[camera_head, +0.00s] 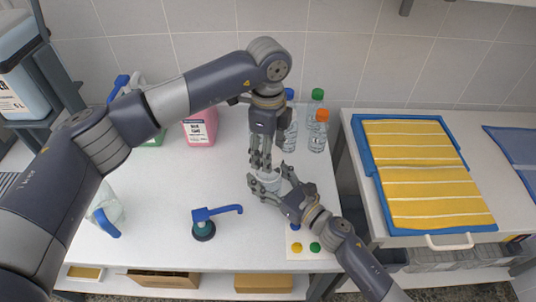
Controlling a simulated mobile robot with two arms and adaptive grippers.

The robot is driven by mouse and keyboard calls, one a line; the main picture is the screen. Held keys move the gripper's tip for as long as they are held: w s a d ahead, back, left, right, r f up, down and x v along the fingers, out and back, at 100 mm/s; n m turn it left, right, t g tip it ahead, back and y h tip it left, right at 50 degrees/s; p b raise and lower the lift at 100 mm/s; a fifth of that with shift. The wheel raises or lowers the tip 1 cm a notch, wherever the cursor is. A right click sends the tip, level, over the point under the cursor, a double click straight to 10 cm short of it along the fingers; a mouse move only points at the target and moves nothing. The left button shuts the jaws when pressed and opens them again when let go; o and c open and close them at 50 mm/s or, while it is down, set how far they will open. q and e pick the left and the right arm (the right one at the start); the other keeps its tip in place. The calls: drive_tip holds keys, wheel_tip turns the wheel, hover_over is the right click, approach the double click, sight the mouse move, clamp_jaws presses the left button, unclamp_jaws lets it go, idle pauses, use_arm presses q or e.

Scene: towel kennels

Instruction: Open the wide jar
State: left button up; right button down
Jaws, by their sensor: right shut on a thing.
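The wide jar (270,178) is a pale, clear vessel on the white table, partly hidden by my grippers. My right gripper (268,186) reaches in from the lower right and is shut on the jar's side. My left gripper (260,162) comes down from above, its fingers pointing at the jar's top. Whether the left fingers are open or shut, and whether they touch a lid, cannot be made out.
Clear bottles with green (317,95) and orange (322,116) caps stand behind. A pink container (201,128) is at the back left. Yellow towels (415,165) lie in a blue tray at right.

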drive_tip(key=shift+c, duration=1.8)
unclamp_jaws()
drive_tip(key=v, duration=1)
drive_tip(key=shift+s+d, duration=0.2)
drive_tip(key=shift+s, duration=0.05)
drive_tip(key=shift+s+d+r, duration=0.1)
drive_tip(key=shift+s+d, duration=0.4)
